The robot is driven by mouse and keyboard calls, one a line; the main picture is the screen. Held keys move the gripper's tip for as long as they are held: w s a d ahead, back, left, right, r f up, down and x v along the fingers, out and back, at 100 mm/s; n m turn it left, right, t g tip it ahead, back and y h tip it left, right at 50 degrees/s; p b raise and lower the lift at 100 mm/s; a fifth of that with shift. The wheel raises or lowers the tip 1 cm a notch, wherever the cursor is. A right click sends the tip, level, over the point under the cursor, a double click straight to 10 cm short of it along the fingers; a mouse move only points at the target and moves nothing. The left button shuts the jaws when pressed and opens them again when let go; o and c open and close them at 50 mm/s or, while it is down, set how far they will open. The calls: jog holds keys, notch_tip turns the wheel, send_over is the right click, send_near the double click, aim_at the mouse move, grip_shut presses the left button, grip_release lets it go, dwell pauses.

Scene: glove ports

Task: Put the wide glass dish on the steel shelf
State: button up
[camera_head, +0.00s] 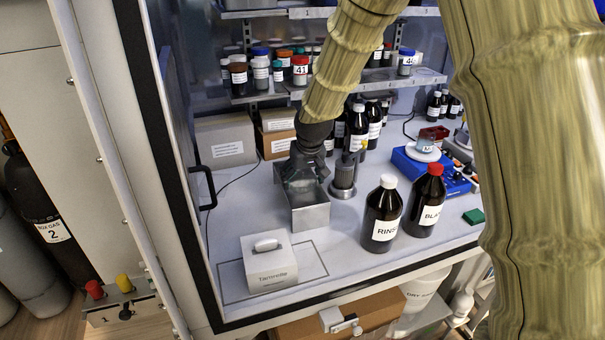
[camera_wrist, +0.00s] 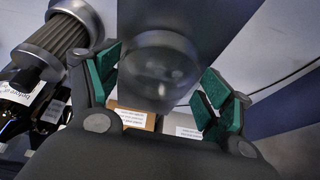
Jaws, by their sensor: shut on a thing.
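My gripper (camera_head: 303,176) reaches down at the open steel box (camera_head: 311,217) on the cabinet floor. In the wrist view, my gripper (camera_wrist: 160,78) has its green pads on either side of a round, clear glass dish (camera_wrist: 158,66), and it is shut on it. The dish is see-through, and its rim and lower edge are hard to make out. In the head view my fingers largely hide it. The steel shelf (camera_head: 262,97) runs along the back wall, with small jars on it; my arm hides part of it.
A metal cylinder (camera_head: 344,178) stands close right of the box. Brown bottles labelled RINSE (camera_head: 382,215) and BLANK (camera_head: 425,205) stand at front right. Cartons (camera_head: 226,140) stand below the shelf.

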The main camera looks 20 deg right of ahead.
jog(key=shift+s+f, duration=0.1)
jog(key=shift+f, duration=0.05)
jog(key=o, duration=1)
jog(key=b+v, duration=0.2)
jog(key=v, duration=1)
jog(key=shift+b, duration=0.35)
